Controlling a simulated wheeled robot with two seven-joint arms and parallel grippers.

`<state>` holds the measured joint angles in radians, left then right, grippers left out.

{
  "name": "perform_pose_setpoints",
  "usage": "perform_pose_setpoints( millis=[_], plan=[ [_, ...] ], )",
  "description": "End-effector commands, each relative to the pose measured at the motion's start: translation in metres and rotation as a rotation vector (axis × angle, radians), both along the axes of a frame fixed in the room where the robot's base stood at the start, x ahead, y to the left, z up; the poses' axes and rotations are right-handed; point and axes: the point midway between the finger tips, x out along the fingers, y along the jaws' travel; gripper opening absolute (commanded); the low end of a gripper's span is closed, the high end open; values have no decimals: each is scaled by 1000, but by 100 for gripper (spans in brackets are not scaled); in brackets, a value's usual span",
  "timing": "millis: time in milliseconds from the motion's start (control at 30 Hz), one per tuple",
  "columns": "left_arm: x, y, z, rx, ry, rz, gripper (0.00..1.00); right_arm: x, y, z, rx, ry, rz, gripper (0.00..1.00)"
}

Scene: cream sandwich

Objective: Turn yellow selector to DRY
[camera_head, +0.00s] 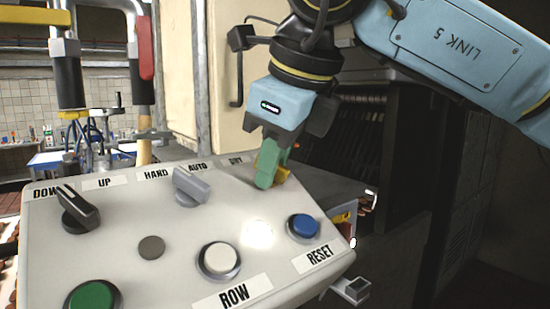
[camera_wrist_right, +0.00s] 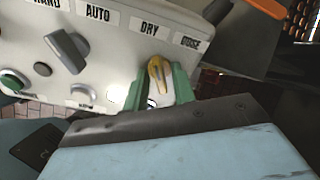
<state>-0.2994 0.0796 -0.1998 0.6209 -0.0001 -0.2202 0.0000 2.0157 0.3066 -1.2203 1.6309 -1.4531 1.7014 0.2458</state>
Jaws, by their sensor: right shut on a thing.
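The yellow selector (camera_wrist_right: 158,75) sits on the pale control panel (camera_wrist_right: 115,72), below the DRY label (camera_wrist_right: 149,28) and the DOSE label (camera_wrist_right: 190,43). In the right wrist view its knob stands nearly upright, its upper end roughly towards DRY. My right gripper (camera_wrist_right: 157,88) has its green fingers on either side of the knob and is shut on it. In the head view my right gripper (camera_head: 266,178) reaches down to the panel's far right part and hides most of the yellow selector (camera_head: 282,174). My left gripper is not in view.
The panel also bears a grey HAND/AUTO selector (camera_head: 190,187), a black DOWN/UP selector (camera_head: 78,210), a blue RESET button (camera_head: 303,226), a white ROW button (camera_head: 220,259) and a green button (camera_head: 92,297). A cream cabinet (camera_head: 215,70) stands behind.

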Motion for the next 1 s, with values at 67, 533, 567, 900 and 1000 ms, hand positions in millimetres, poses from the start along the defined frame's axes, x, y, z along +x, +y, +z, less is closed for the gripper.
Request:
perform_pose_setpoints(
  millis=[67, 533, 567, 900, 1000],
  plan=[
    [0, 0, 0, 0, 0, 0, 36, 0, 0, 1, 2, -2, 0, 30],
    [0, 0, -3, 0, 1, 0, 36, -6, -3, 14, 4, -3, -1, 32],
    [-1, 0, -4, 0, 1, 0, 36, -8, -4, 19, 4, -3, -1, 32],
    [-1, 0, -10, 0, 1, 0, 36, -37, -22, 87, 3, -4, -2, 32],
    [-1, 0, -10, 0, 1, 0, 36, -44, -26, 102, 3, -4, -1, 32]
  ],
)
